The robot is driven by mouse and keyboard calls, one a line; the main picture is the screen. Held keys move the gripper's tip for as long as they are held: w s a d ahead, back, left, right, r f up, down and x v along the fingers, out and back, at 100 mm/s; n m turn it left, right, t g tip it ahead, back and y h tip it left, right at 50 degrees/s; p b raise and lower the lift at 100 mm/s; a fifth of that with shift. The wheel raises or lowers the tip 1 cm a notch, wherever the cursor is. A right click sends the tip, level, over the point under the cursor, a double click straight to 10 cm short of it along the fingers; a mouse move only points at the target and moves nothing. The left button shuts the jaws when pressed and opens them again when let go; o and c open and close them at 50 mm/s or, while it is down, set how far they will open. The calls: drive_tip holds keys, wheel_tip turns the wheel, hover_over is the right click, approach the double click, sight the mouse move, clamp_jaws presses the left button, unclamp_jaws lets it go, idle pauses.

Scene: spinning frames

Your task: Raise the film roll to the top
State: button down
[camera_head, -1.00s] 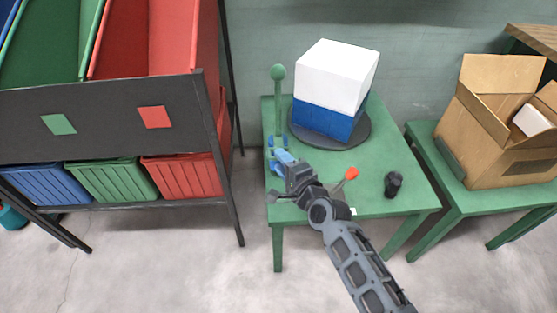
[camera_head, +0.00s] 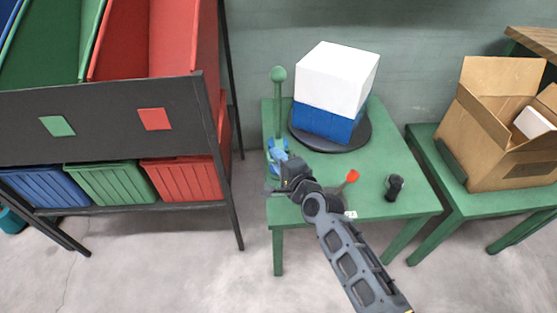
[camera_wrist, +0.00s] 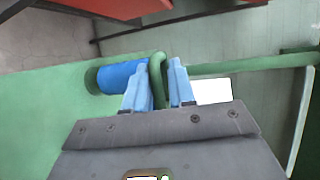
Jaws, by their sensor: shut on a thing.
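The film roll appears to be the blue cylinder (camera_wrist: 122,76) around the low end of a thin green post (camera_wrist: 250,66) in the wrist view. A curved green piece (camera_wrist: 157,68) stands at its end, between my blue fingers. My gripper (camera_wrist: 160,78) is shut on this green piece, which looks like part of the roll. In the head view the post (camera_head: 277,105) stands upright at the table's back left, with a round knob on top. My gripper (camera_head: 279,148) is low at it and largely hides the roll.
The green table (camera_head: 385,170) also holds a white box (camera_head: 337,75) on a blue one (camera_head: 326,121) on a dark round plate, a red-tipped object (camera_head: 351,176) and a black cylinder (camera_head: 394,187). A bin rack (camera_head: 100,125) stands left, a cardboard box (camera_head: 500,120) right.

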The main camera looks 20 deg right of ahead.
drive_tip(key=shift+s+f, duration=0.2)
drive_tip(key=shift+f, duration=0.15)
wheel_tip(320, 180, up, 14)
drive_tip(key=p, duration=1.3)
drive_tip(key=shift+f, duration=0.2)
drive_tip(key=c, duration=1.2)
unclamp_jaws()
drive_tip(key=shift+w, duration=0.1)
drive_tip(key=shift+o, duration=0.2)
drive_tip(key=p+v, duration=0.1)
drive_tip(key=v, duration=0.7)
drive_tip(key=shift+p, duration=0.3)
